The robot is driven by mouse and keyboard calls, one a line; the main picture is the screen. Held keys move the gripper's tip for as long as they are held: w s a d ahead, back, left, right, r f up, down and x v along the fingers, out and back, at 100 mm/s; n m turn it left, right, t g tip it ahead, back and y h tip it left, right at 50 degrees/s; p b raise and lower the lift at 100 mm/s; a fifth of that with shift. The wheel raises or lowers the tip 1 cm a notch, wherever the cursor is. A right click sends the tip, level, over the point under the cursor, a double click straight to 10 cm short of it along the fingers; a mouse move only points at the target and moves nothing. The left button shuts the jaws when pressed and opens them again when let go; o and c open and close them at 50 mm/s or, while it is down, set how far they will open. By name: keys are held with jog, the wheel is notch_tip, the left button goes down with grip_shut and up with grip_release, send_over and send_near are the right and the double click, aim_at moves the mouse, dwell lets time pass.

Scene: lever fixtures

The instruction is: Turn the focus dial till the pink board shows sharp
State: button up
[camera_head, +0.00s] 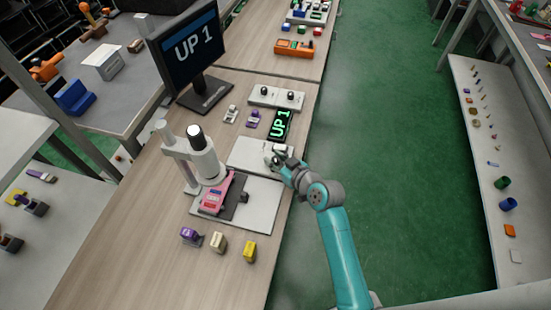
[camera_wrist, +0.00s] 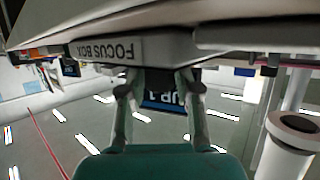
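The pink board (camera_head: 213,201) lies on the dark stage of the white microscope (camera_head: 201,158). The monitor (camera_head: 188,50) behind reads "UP 1" in clear letters; it also shows, upside down, between my fingers in the wrist view (camera_wrist: 163,102). The white focus box (camera_head: 252,152) is right of the microscope; its label shows in the wrist view (camera_wrist: 120,50). My gripper (camera_head: 274,157) is at the right end of the box. In the wrist view its fingers (camera_wrist: 158,80) stand apart, tips close to the box edge. I cannot make out the focus dial.
A small display (camera_head: 281,123) with green "UP 1" stands behind the focus box. A panel with two black knobs (camera_head: 276,96) is farther back. Several small blocks stand in front of the microscope, including a yellow one (camera_head: 249,251). Green floor lies right of the table.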

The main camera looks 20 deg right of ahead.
jog(key=shift+o, duration=0.6)
jog(key=v, duration=1.2)
jog(key=shift+f, duration=0.1)
